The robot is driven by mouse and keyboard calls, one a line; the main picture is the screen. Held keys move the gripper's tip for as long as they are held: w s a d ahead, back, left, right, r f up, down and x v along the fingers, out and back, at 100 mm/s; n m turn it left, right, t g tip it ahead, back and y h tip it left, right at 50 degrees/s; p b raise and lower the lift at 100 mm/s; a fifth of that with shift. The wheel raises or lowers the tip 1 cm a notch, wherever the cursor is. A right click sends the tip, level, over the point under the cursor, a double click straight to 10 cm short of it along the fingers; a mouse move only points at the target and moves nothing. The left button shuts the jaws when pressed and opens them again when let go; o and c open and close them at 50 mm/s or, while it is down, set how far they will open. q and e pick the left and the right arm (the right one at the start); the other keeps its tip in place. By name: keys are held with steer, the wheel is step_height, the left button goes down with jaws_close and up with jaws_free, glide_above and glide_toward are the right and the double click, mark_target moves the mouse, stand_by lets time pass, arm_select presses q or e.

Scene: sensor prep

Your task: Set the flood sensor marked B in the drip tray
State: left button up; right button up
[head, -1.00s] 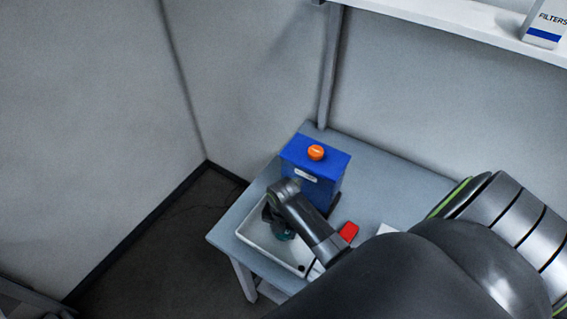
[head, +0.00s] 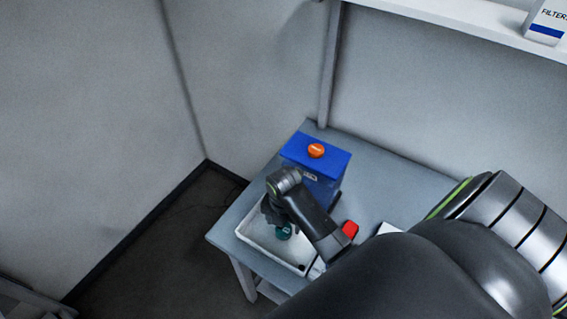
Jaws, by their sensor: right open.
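The white drip tray (head: 262,247) sits at the left end of the grey table. A small round teal thing, which looks like the flood sensor (head: 284,232), lies in the tray. A pale mark shows on it, but I cannot read it as B. My right gripper (head: 272,217) is over the tray, open, just up and left of the sensor. The gripper and wrist partly cover the tray, and I cannot tell whether the fingers touch the sensor. My left gripper is not in view.
A blue container (head: 326,166) with an orange cap stands behind the tray, close to my right wrist. A red thing (head: 350,229) and a white flat thing (head: 388,228) lie to the right. The table's (head: 390,185) back right is clear. A shelf (head: 450,18) runs above.

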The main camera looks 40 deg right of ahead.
mark_target(284, 229)
step_height(284, 229, up, 5)
steer(key=shift+w+r+b, duration=0.1)
steer(key=shift+b, duration=0.4)
step_height(284, 229, up, 3)
steer(key=shift+r+p, duration=0.15)
steer(key=shift+p, duration=0.9)
